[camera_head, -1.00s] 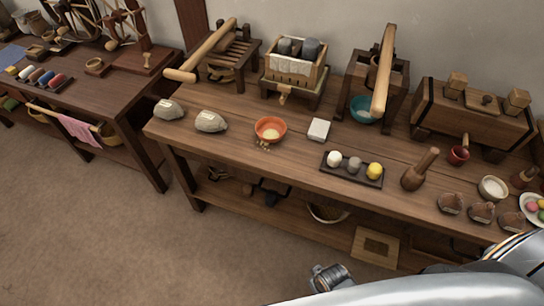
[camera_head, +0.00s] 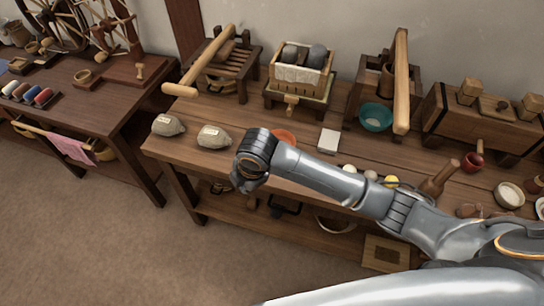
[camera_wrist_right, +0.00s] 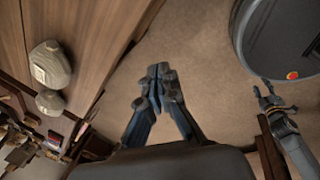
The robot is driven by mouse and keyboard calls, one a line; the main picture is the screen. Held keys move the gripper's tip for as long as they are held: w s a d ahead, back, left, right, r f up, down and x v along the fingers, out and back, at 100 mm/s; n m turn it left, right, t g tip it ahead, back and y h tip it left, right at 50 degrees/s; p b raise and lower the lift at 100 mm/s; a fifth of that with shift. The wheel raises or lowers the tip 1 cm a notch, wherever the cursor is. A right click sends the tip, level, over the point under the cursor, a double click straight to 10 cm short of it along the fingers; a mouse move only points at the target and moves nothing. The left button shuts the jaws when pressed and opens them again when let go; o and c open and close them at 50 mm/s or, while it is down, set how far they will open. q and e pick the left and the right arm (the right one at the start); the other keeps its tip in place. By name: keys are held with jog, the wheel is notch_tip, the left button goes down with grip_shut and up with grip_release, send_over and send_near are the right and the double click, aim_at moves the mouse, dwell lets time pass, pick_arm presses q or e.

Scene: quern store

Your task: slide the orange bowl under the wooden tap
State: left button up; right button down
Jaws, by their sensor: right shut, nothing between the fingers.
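The orange bowl (camera_head: 285,135) stands on the table, mostly hidden behind my right arm; only its far rim shows. The wooden tap (camera_head: 291,101) sticks out from the front of a cloth-lined wooden box (camera_head: 300,77), behind the bowl. My right gripper (camera_head: 248,180) is in front of the table edge, left of the bowl and apart from it. In the right wrist view its fingers (camera_wrist_right: 160,72) are together and empty. My left gripper (camera_wrist_right: 265,92) shows small at the right of that view; its opening is unclear.
A long wooden handle (camera_head: 205,62) juts out at the back left. A teal bowl (camera_head: 376,117) stands at the back right. Bare tabletop (camera_head: 245,115) lies before the tap.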

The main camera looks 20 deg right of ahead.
aim_at(282, 134)
jog(key=w+d+r+n+h, duration=0.3)
jog(key=d+r+n, duration=0.3)
jog(key=n, duration=0.1)
jog(key=x, duration=0.9)
jog(key=shift+w+d+f, duration=0.15)
jog(key=shift+w+d, duration=0.4)
jog(key=shift+w, duration=0.2)
jog(key=shift+w+d, duration=0.35)
jog(key=shift+w, duration=0.2)
pick_arm(q)
jog(key=shift+a, duration=0.35)
pick_arm(e)
jog(key=shift+w+d, duration=0.45)
jog(key=shift+w, duration=0.1)
pick_arm(q)
jog(key=shift+w, duration=0.1)
pick_arm(e)
jog(key=shift+w, duration=0.1)
jog(key=w+d, duration=0.1)
jog(key=w, duration=0.1)
jog(key=w+d, duration=0.2)
jog(key=w+d+b, duration=0.1)
jog(key=w+d, duration=0.1)
jog(key=w, duration=0.1)
jog(key=shift+w, duration=0.1)
jog(key=shift+w+d, duration=0.2)
pick_arm(q)
jog(key=shift+f, duration=0.45)
